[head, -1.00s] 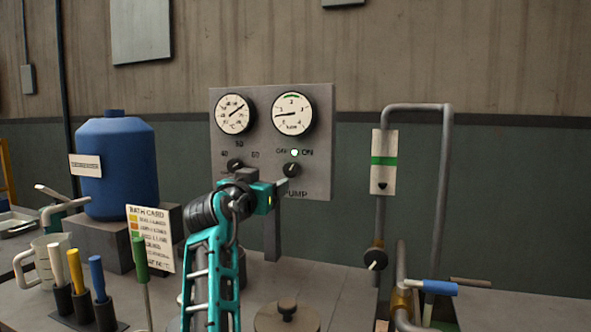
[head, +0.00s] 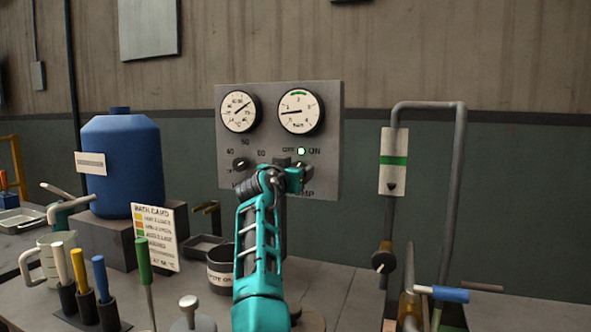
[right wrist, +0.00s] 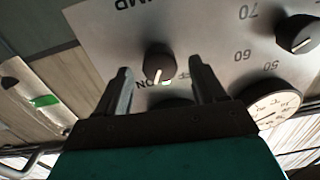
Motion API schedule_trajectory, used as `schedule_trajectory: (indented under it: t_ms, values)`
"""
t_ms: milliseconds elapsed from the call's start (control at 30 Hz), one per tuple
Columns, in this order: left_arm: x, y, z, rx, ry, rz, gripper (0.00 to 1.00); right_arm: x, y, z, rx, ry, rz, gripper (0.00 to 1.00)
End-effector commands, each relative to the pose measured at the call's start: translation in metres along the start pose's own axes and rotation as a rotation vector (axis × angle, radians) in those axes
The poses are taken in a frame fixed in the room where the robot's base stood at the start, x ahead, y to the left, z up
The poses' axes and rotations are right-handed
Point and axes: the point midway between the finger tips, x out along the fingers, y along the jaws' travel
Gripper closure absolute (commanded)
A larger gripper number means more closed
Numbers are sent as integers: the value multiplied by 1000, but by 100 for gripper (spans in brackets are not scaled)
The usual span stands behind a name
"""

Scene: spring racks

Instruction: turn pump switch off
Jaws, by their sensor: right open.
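The pump switch is a round black knob (right wrist: 160,62) with a white pointer line, on the grey gauge panel (head: 330,185). In the right wrist view, which is upside down, the pointer leans toward the ON label (right wrist: 141,85). A lamp (head: 301,151) between OFF and ON glows green-white in the head view. My right gripper (right wrist: 162,86) is open, its fingers apart on either side of the knob's lower area; contact cannot be told. In the head view my right gripper (head: 292,168) covers most of the knob. My left gripper is not in view.
A second knob (head: 241,163) with temperature numbers sits left of the pump switch, below two dial gauges. A blue tank (head: 120,165) and bath card (head: 155,237) stand left. Pipes with a valve (head: 383,262) stand right. Tool handles crowd the front left.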

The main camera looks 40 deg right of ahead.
Motion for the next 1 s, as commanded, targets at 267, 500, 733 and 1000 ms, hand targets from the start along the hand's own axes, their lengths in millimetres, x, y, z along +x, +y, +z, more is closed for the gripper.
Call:
schedule_trajectory:
  t_ms: [267,500,733,1000]
  values:
    - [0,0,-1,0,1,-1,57,15,0,0,0,0,0,31]
    - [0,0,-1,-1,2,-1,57,15,0,0,0,0,0,31]
    - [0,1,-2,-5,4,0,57,15,0,0,0,0,0,53]
    - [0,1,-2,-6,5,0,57,14,0,0,0,0,-1,79]
